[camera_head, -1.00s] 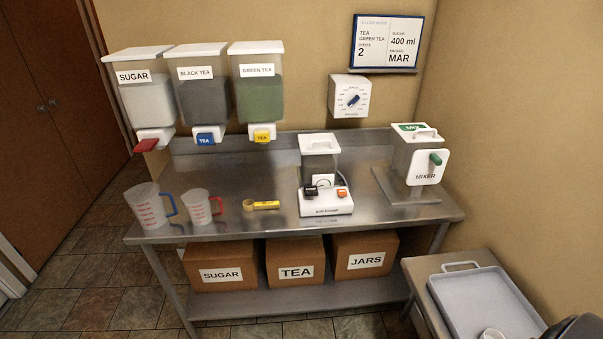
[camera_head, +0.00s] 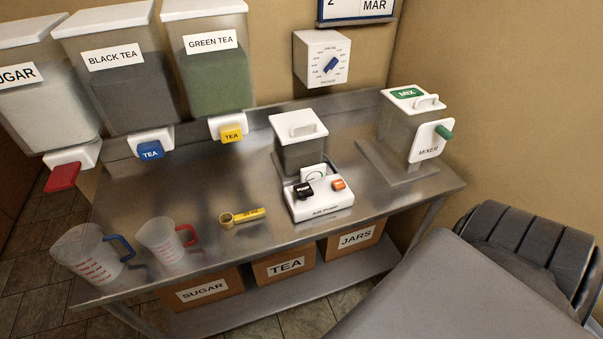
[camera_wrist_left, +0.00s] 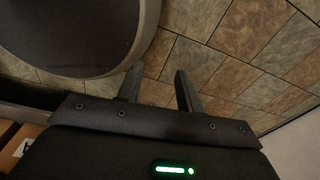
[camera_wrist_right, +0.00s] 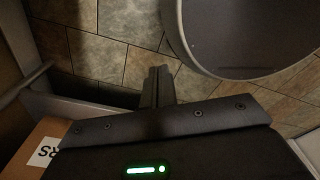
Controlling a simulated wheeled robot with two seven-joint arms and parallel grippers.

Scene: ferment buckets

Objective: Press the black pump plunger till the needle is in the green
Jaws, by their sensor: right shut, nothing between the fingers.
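The air pump unit (camera_head: 318,209) is a white base on the steel table, with a lidded grey container (camera_head: 299,150) behind it. The black pump plunger (camera_head: 303,191) is at the base's front left, and an orange button (camera_head: 339,184) is at its right. A small round gauge (camera_head: 314,174) stands between them; its needle and green zone are too small to read. My left gripper (camera_wrist_left: 158,82) is open and empty above the tiled floor. My right gripper (camera_wrist_right: 159,72) is shut and empty, also over the floor. Neither gripper shows in the head view.
The steel table (camera_head: 190,220) also bears two measuring jugs (camera_head: 91,254), a yellow-handled scoop (camera_head: 242,216) and a mixer (camera_head: 414,130). Dispensers hang at the back left. A dial box (camera_head: 322,59) is on the wall. Boxes sit on the lower shelf. My own grey body fills the lower right.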

